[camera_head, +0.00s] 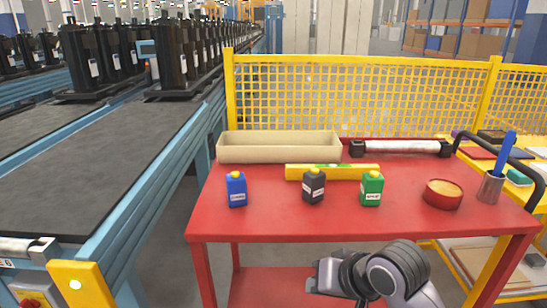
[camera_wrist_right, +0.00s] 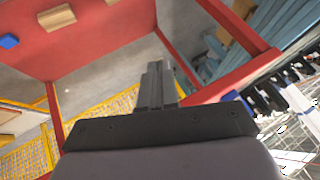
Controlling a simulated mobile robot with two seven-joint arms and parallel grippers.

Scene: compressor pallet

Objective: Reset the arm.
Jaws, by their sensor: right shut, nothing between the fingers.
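My right arm comes in at the bottom of the head view, in front of the red table's near edge. The gripper is clear of the objects on the tabletop. My left arm and left gripper are not in view.
A conveyor (camera_head: 90,160) stands left; a yellow fence (camera_head: 370,98) behind.

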